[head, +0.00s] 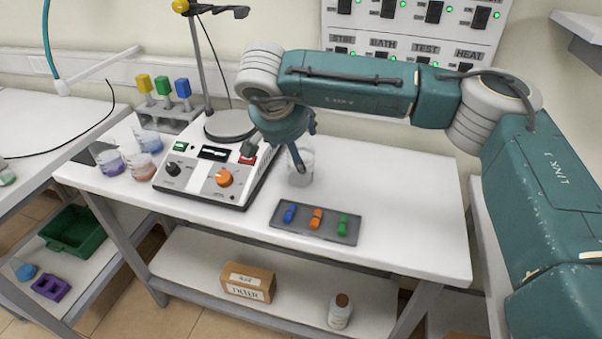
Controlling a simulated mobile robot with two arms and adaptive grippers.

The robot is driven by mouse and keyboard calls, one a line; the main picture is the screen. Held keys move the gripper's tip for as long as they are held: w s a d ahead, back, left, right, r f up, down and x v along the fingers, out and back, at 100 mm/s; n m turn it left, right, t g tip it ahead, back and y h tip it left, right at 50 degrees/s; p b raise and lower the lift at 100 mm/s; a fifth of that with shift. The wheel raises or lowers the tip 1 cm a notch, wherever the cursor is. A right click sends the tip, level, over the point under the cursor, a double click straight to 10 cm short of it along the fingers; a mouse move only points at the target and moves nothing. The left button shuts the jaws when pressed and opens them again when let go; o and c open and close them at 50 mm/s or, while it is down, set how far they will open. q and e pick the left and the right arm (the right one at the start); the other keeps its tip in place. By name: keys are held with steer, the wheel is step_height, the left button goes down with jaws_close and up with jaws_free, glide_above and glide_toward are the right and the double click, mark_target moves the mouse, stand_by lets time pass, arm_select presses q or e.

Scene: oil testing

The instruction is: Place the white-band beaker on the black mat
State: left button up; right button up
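A clear beaker with pale, whitish contents or band (301,177) stands upright on the white table, right of the hotplate unit. My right gripper (276,160) hangs beside it with its fingers spread. One finger overlaps the beaker's left side and rim; I cannot tell whether it touches, or is inside or in front. A dark flat patch that may be the black mat (103,149) shows at the table's left end, partly hidden by other beakers. My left gripper is not in view.
Beakers with purple (110,165), blue (148,142) and reddish (142,166) bands stand at the left. The hotplate unit (202,190) has a stand behind it. A dark tray (282,231) holds coloured pieces. The table's right part is clear.

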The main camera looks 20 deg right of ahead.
mark_target(300, 151)
steer(key=b+x, duration=0.1)
steer(key=x, duration=0.4)
steer(key=shift+w+d+b, duration=0.25)
steer(key=shift+w+b, duration=0.05)
steer(key=shift+b, duration=0.05)
steer(key=shift+w+f, duration=0.2)
steer(key=shift+f, duration=0.05)
steer(key=shift+d+r, duration=0.1)
steer(key=shift+c, duration=0.3)
steer(key=c, duration=1.3)
steer(key=shift+c, duration=1.4)
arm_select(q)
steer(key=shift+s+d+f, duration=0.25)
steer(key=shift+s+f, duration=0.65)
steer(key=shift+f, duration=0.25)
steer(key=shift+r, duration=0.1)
arm_select(e)
steer(key=shift+r, duration=0.15)
